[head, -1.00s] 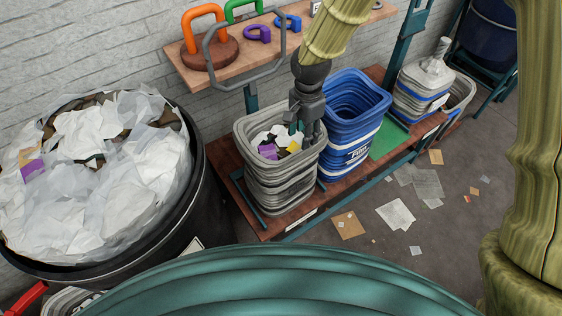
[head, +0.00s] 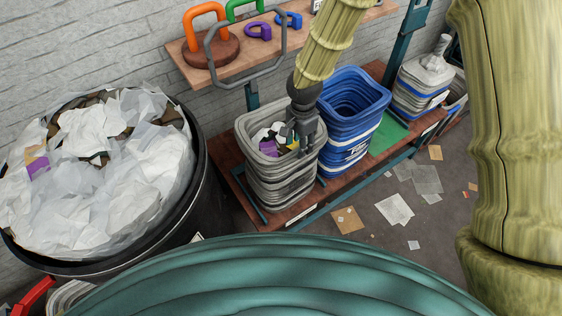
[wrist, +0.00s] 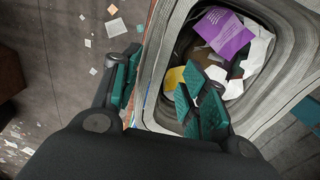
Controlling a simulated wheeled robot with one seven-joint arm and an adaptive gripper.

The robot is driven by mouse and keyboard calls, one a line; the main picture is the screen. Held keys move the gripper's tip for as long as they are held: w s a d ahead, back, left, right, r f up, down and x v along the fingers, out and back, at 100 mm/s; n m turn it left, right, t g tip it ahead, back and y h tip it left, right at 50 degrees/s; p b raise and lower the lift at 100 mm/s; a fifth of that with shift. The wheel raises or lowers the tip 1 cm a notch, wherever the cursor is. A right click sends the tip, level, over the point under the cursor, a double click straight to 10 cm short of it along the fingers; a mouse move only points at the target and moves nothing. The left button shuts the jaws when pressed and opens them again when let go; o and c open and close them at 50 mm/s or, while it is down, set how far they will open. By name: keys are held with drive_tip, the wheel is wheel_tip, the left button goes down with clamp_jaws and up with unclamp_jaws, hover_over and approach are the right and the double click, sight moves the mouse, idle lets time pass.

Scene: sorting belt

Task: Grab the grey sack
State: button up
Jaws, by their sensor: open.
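The grey sack (head: 280,190) stands open on a brown shelf, with ribbed sides and purple, white and yellow scraps inside. It also fills the upper right of the wrist view (wrist: 297,40). My gripper (head: 301,148) is at its near right rim. In the wrist view my gripper (wrist: 162,92) is open, with teal finger pads apart. The left finger shows outside the sack and the right finger over its opening, with the grey wall between them. Whether either pad touches the wall, I cannot tell.
A blue bin (head: 352,115) stands close right of the sack. A black barrel (head: 195,215) of crumpled white sheets is at left. A wooden shelf (head: 335,32) with coloured handles is behind. Scraps litter the floor (head: 400,240).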

drive_tip(key=shift+w+a+f+p, duration=0.15)
drive_tip(key=shift+f+p, duration=0.35)
drive_tip(key=shift+f, duration=1.2)
clamp_jaws()
drive_tip(key=shift+r, duration=0.1)
